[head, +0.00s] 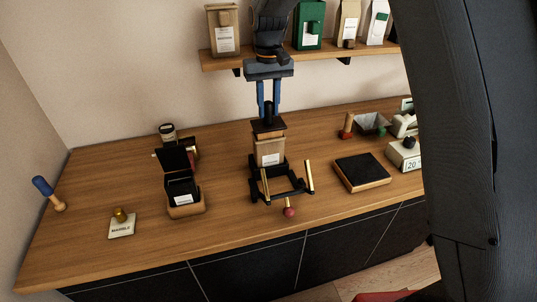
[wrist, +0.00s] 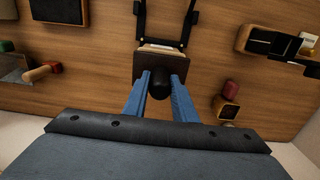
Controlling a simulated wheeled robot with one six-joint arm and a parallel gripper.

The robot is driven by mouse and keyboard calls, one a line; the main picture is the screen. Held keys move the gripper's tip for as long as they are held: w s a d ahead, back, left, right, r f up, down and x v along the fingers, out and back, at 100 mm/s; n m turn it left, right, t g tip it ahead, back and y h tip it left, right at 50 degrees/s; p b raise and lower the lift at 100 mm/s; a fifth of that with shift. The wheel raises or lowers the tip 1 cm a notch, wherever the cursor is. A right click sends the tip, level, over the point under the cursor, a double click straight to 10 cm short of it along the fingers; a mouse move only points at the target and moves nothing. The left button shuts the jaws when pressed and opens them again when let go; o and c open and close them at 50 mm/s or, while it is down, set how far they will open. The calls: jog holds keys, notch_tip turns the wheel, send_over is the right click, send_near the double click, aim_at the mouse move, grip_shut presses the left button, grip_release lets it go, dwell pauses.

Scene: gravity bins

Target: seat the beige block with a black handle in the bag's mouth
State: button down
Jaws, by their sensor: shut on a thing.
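My gripper (head: 268,98) points down with its two blue fingers shut on the black handle (head: 268,113) of the block. The block (head: 268,128) shows a dark top, directly over the bag. The tan bag (head: 270,148) with a white label stands upright in a black stand. In the wrist view the round handle (wrist: 160,83) is between the fingertips, and the block's dark top (wrist: 172,65) hides most of the bag. A pale edge (wrist: 160,47) shows beyond it. I cannot tell how far the block is inside the mouth.
A black frame with brass posts (head: 284,186) and a red knob (head: 289,211) lies in front of the bag. A black open box (head: 183,190) stands left, a dark flat pad (head: 362,171) right. The shelf (head: 300,56) with bags is behind. Bare table lies between them.

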jog(key=shift+f+b, duration=0.55)
jog(key=shift+f, duration=0.9)
dwell(1.3)
jog(key=c, duration=1.4)
grip_release()
jog(key=shift+r+b, duration=1.5)
jog(key=shift+r, duration=2.35)
